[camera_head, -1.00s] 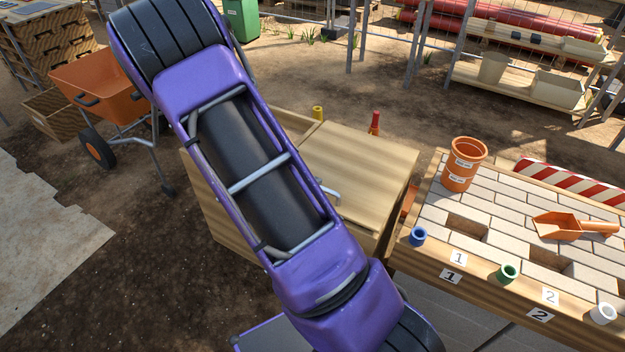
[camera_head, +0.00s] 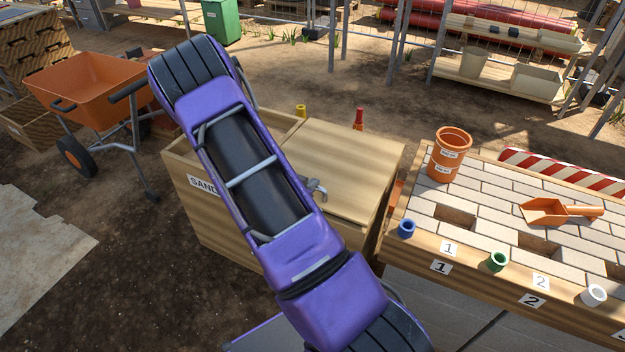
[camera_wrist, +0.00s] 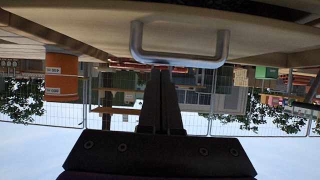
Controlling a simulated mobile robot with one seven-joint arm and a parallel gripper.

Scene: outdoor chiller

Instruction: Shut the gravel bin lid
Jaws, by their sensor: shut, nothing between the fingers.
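A wooden bin (camera_head: 184,157) stands in the middle of the head view, with a SAND label on its left front. Its left part is open at the top. A flat wooden lid (camera_head: 345,152) covers its right part and looks level. I see no gravel label; my arm hides much of the front. A grey metal handle (camera_head: 319,189) on the lid shows just right of my arm. In the upside-down wrist view, the handle (camera_wrist: 180,58) stands out from the lid's surface. My gripper (camera_wrist: 160,72) is shut and empty, its fingertips close to the handle; contact is unclear.
A brick-topped bench (camera_head: 485,210) with an orange bucket (camera_head: 449,158) and orange scoop (camera_head: 556,212) stands close to the bin's right. An orange wheelbarrow (camera_head: 90,88) stands at the left. Bare ground lies left of the bin.

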